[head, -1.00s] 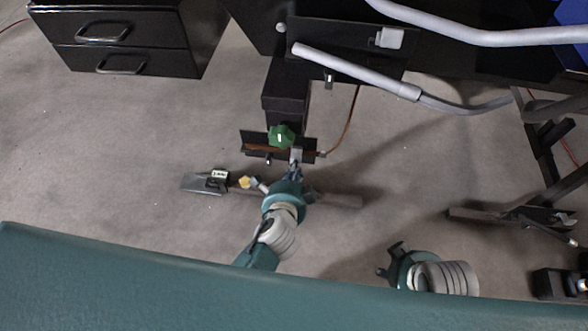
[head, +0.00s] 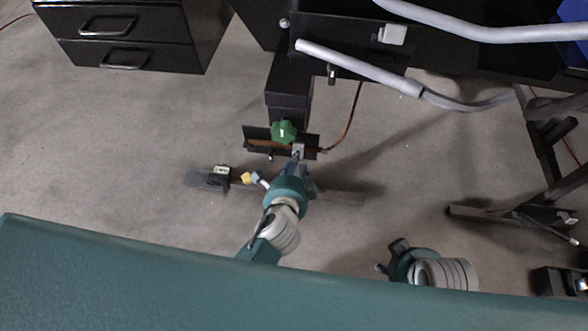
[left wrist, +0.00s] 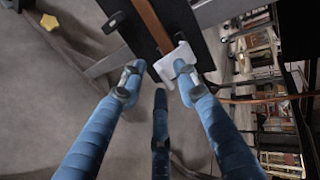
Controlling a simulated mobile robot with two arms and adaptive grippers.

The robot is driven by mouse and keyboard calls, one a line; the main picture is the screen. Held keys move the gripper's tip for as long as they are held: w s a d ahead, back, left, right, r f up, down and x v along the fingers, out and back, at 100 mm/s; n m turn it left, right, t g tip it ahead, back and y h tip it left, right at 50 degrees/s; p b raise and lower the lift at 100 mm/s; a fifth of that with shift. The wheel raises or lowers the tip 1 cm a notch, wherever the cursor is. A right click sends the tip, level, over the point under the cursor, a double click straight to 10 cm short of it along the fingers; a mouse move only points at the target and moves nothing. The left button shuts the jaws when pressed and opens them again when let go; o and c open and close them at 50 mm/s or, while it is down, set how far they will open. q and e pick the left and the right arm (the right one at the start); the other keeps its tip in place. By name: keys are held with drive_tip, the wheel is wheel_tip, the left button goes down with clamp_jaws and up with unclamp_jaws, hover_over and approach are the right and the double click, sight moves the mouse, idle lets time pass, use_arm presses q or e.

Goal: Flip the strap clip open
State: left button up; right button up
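The strap clip is a small pale grey-white piece (left wrist: 176,62) on a brown strap (left wrist: 151,24) along a black plate in the left wrist view. In the head view the clip (head: 298,149) sits at the right part of the black plate (head: 260,141), below a green knob (head: 283,131). My left gripper (left wrist: 160,85) has its blue fingers spread. One fingertip is at the clip's right edge, and another is left of the clip; contact cannot be told. It also shows in the head view (head: 297,167). My right gripper (head: 394,258) is at lower right, partly hidden, its fingers unclear.
A dark bar (head: 340,196) runs low behind my left gripper, with a small yellow-ended part (head: 248,178) beside it. A black drawer unit (head: 125,35) stands at upper left. Grey tubes (head: 350,65) cross the upper right. Floor is free at left.

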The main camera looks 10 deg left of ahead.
use_arm(q)
drive_tip(key=v, duration=1.1)
drive_tip(key=shift+s+r, duration=0.25)
drive_tip(key=shift+s, duration=0.05)
